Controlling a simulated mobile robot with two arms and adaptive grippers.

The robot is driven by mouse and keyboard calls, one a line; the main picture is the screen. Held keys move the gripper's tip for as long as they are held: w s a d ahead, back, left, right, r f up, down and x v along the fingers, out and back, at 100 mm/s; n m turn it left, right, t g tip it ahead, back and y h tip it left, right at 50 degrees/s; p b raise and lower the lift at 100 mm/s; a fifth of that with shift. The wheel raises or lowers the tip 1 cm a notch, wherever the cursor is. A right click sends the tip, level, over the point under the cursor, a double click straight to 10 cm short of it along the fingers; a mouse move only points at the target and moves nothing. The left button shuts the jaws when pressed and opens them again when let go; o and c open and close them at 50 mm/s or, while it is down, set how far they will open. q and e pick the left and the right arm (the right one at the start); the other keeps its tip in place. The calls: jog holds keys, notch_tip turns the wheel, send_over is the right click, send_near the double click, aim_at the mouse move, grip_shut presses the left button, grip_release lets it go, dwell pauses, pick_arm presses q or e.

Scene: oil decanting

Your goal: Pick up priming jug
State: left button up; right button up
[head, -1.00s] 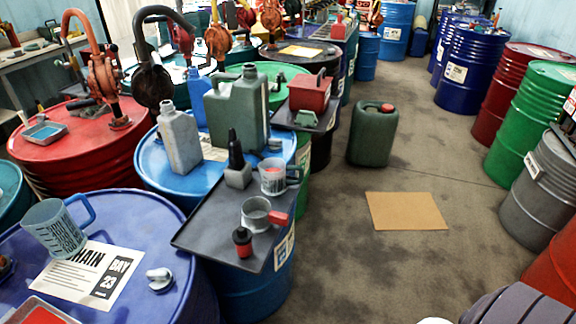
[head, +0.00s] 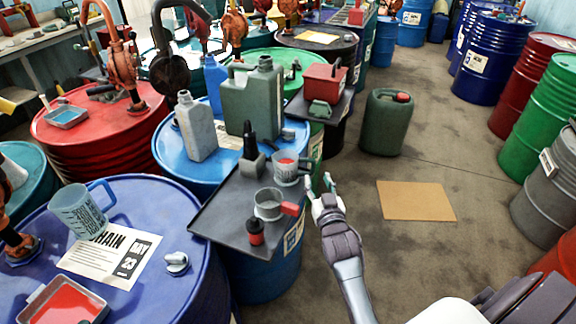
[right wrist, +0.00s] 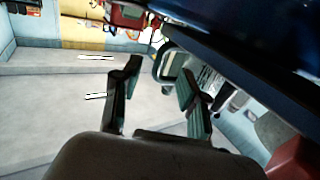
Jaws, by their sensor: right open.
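Several vessels could be the priming jug; I cannot tell which is meant. A clear measuring jug with red markings (head: 285,172) stands upright at the tray's back right. A grey metal cup with a red handle (head: 268,206) stands in front of it. A translucent blue jug with a side handle (head: 76,212) stands on the blue drum at the left. My right gripper (head: 321,187) is open and empty, just right of the tray and apart from these vessels. Its spread fingers (right wrist: 157,92) also show in the right wrist view. My left gripper is not visible.
The dark tray (head: 214,222) rests on a blue drum and also holds a black-and-red bottle (head: 255,232). A large green can (head: 253,98) and grey bottle (head: 196,130) stand behind. A green jerrycan (head: 386,125) and cardboard sheet (head: 416,200) are on the open floor.

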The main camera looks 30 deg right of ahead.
aim_at(314, 169)
jog(key=shift+p+x, duration=0.7)
jog(key=shift+x, duration=2.4)
jog(key=shift+r, duration=0.1)
grip_shut()
